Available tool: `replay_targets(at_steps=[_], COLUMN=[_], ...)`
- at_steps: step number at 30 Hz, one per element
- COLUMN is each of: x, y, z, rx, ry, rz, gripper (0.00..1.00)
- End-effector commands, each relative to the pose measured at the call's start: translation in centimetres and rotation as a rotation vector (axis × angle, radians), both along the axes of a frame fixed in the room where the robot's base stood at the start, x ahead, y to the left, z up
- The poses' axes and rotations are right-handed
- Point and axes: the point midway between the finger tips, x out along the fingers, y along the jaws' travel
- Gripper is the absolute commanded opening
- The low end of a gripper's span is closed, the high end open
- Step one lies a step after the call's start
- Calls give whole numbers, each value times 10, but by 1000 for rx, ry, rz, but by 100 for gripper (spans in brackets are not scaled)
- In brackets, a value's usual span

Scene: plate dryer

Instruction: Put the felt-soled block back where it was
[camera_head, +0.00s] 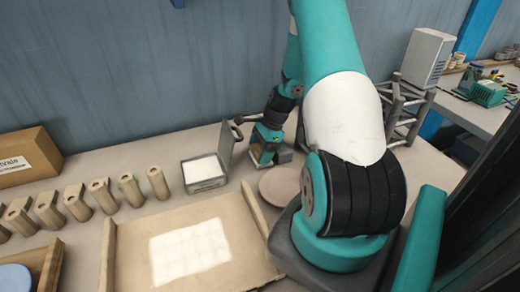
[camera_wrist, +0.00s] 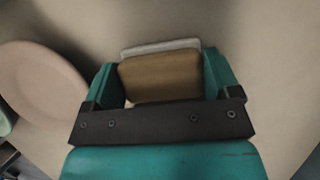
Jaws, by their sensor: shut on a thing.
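The felt-soled block (camera_wrist: 160,75) shows in the wrist view as a brown wooden block with a pale grey layer along its far edge. My gripper (camera_wrist: 160,82) is shut on it, with one teal finger on each side. In the head view my gripper (camera_head: 264,158) is low near the back of the table, between the open grey box and the pinkish disc. The block is small and mostly hidden by the fingers there. I cannot tell whether it touches the table.
A grey box (camera_head: 205,184) with a raised lid and white inside stands left of my gripper. A round pinkish disc (camera_head: 280,184) lies close in front; it also shows in the wrist view (camera_wrist: 40,82). A shallow tray (camera_head: 130,238) with white tiles and several wooden cylinders (camera_head: 158,182) are further left.

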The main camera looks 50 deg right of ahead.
Motion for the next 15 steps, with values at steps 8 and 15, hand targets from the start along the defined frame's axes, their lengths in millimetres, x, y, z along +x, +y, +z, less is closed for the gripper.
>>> replay_targets(at_steps=[8, 15], x=[0, -1], y=[0, -2], z=[-2, 5], rx=[0, -1], ry=[0, -1], rz=[0, -2], gripper=[100, 100])
